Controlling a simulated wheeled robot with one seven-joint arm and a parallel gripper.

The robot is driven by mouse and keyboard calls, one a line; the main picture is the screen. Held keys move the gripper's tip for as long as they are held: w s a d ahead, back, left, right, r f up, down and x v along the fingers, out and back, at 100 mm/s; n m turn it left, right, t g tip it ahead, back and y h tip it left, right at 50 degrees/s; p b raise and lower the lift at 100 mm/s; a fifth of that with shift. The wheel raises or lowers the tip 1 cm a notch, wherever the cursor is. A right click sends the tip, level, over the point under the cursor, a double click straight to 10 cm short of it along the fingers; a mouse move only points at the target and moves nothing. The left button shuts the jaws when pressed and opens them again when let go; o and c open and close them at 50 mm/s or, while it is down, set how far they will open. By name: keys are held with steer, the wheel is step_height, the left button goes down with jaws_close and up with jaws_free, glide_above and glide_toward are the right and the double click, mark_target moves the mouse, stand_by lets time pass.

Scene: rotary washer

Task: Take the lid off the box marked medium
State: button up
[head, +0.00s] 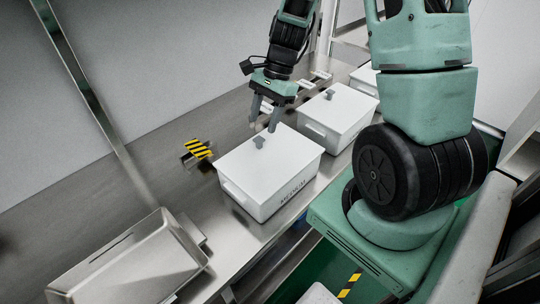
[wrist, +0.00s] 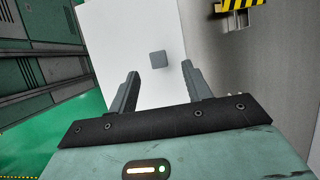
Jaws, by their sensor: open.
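The box marked medium (head: 266,199) is white and stands on the metal counter, with its label on the front side. Its white lid (head: 285,158) is on it, with a small grey knob (head: 259,142) on top. My gripper (head: 263,121) is open and empty above the lid, close to the knob. In the wrist view the knob (wrist: 158,59) shows just beyond and between the open fingers of my gripper (wrist: 161,75), apart from both, over the white lid (wrist: 118,35).
Another white lidded box (head: 335,117) stands just behind, with a further one (head: 366,78) beyond. A metal container (head: 127,262) is at the front left. A yellow-black striped piece (head: 198,148) is left of the medium box. Bare counter (head: 165,185) lies left of it.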

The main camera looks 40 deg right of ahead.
mark_target(260, 138)
steer(key=shift+p+x, duration=0.7)
steer(key=shift+x, duration=2.05)
steer(key=shift+s+d, duration=0.1)
steer(key=shift+d, duration=0.05)
jaws_close()
